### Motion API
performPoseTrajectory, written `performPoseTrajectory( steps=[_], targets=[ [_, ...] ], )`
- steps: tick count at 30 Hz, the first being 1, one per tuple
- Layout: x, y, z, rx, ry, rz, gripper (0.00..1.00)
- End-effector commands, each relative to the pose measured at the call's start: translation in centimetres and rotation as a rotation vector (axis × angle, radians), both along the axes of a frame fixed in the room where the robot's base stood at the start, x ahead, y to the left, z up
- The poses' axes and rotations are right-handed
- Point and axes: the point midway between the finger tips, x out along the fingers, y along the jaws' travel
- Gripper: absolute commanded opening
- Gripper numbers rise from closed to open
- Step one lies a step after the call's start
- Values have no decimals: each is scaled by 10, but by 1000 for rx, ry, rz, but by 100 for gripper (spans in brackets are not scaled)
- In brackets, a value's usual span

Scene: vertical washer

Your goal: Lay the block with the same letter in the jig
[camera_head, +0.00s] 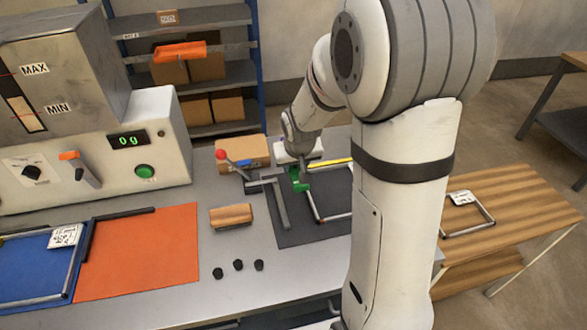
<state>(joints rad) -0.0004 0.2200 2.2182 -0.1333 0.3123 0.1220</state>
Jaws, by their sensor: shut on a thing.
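My gripper (297,170) is over the dark grey mat (292,232) in the middle of the bench, partly behind my own arm. It is shut on a small green piece (299,183), held low over the mat near the metal bars; whether it touches them I cannot tell. No letter on the green piece can be read. Bent metal bars (318,208) on the mat form a frame-like jig, its right part hidden by my arm. A wooden block (231,216) lies at the mat's left edge; no letter shows on it.
Several small black pieces (238,265) lie in front. At left are an orange mat (140,255), a blue mat (35,268) and a machine (140,140). A wooden table (520,220) is at right.

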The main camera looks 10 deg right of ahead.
Motion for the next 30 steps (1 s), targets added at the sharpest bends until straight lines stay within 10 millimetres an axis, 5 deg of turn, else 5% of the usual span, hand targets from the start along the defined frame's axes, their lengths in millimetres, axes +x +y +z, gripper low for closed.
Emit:
performPoseTrajectory(
  steps=[11, 30],
  targets=[
    [-12, 3, 2, 17, 1, 14, 11],
    [-11, 4, -72, 16, 0, 16, 11]
  ],
)
